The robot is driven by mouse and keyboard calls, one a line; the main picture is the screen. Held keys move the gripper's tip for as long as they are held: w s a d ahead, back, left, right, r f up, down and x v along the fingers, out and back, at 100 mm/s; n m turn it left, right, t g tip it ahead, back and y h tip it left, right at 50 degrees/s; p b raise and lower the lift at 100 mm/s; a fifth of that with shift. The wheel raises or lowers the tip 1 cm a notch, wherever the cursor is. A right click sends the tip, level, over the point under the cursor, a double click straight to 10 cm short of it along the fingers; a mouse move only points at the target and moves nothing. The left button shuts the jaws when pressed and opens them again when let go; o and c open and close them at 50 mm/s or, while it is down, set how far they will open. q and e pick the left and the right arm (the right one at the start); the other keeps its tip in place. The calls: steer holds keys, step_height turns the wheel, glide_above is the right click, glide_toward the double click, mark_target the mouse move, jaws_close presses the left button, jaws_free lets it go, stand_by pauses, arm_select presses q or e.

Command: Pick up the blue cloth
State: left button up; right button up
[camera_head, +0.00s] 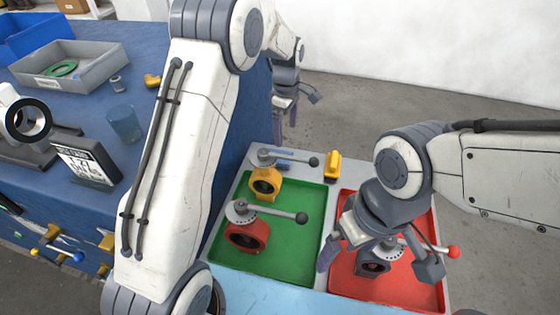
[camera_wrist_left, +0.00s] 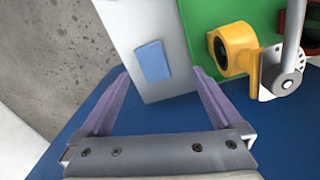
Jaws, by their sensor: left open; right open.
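The blue cloth (camera_wrist_left: 153,61) is a small flat light-blue rectangle on the pale grey tabletop strip in the left wrist view. In the head view it shows as a small blue patch (camera_head: 284,154) near the far edge of the table. My left gripper (camera_head: 285,122) is open and empty, reaching to the far side of the table. In the left wrist view its two purple fingers (camera_wrist_left: 160,74) are spread apart, with the cloth between and beyond their tips. My right gripper (camera_head: 345,260) is open over the red tray's near left side, apart from the cloth.
The green tray (camera_head: 290,243) holds a yellow valve (camera_head: 264,184) and a red valve (camera_head: 245,236), both with lever handles. The red tray (camera_head: 400,288) holds a dark-bored valve (camera_head: 373,266). A yellow object (camera_head: 333,165) stands near the far edge. A cluttered blue bench (camera_head: 150,55) is at left.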

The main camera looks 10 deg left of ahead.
mark_target(281, 163)
arm_select(q)
steer(key=w+a+f+n, duration=0.1)
steer(key=f, duration=0.1)
steer(key=w+a+f+n, duration=0.1)
steer(key=f, duration=0.2)
steer(key=a+f, duration=0.1)
steer(key=f, duration=0.2)
steer(key=shift+w+a+f+n+p, duration=0.1)
steer(key=shift+w+a+n+p, duration=0.2)
steer(key=shift+w+a+n, duration=0.1)
steer(key=f, duration=0.1)
steer(key=f+p, duration=0.1)
steer(key=f, duration=0.1)
steer(key=f+p, duration=0.1)
steer(key=f, duration=0.1)
steer(key=shift+s+d+f, duration=0.1)
steer(key=shift+d+f, duration=0.1)
steer(key=shift+d, duration=0.2)
steer(key=shift+f, duration=0.3)
steer(key=c, duration=1.2)
